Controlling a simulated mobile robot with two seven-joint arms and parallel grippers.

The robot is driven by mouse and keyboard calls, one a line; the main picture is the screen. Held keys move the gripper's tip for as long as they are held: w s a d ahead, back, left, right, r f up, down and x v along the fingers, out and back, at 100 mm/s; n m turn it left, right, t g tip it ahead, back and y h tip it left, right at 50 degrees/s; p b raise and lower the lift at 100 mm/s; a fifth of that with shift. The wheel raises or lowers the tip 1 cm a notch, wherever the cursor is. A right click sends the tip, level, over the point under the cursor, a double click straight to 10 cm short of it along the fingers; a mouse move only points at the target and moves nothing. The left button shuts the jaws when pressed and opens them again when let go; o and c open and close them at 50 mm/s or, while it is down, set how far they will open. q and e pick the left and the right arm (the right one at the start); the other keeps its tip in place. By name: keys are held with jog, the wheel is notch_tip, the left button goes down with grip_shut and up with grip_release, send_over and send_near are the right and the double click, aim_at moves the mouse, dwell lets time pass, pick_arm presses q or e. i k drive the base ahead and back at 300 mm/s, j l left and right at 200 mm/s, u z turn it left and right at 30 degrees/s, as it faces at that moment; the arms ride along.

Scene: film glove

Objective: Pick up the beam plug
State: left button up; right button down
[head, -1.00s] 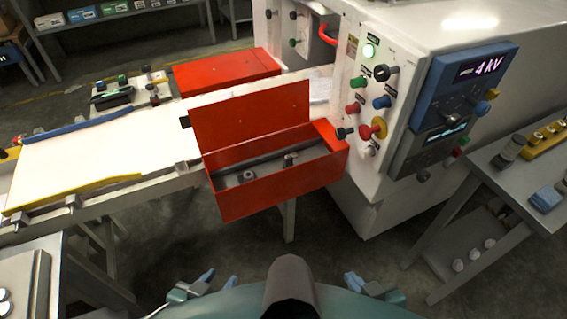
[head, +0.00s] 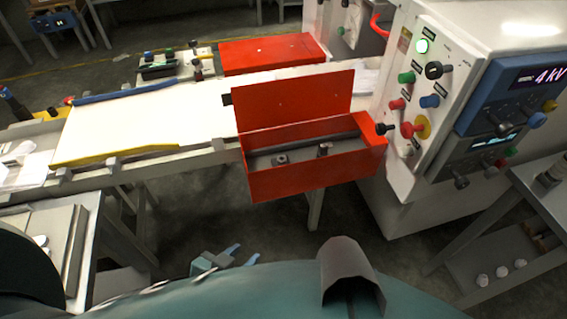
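An open red box (head: 315,183) with a raised red lid (head: 292,106) is fixed beside the white conveyor bed. Inside it are a small grey piece with a dark centre (head: 281,159) and a small dark upright piece (head: 323,150). Either could be the beam plug; I cannot tell which. My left gripper (head: 241,254) is low in the head view, well in front of and below the box. Its two blue fingers are apart with nothing between them. My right gripper is out of view.
A white machine cabinet (head: 397,200) with knobs and a 4 kV display (head: 512,88) stands right of the box. A grey side table (head: 545,185) is at far right, another bench (head: 50,228) at left. Floor in front of the box is open.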

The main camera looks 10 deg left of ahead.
aim_at(324, 148)
jog(key=i+u, duration=0.35)
jog(key=i, duration=0.25)
jog(key=i+u, duration=0.35)
jog(key=i, duration=0.25)
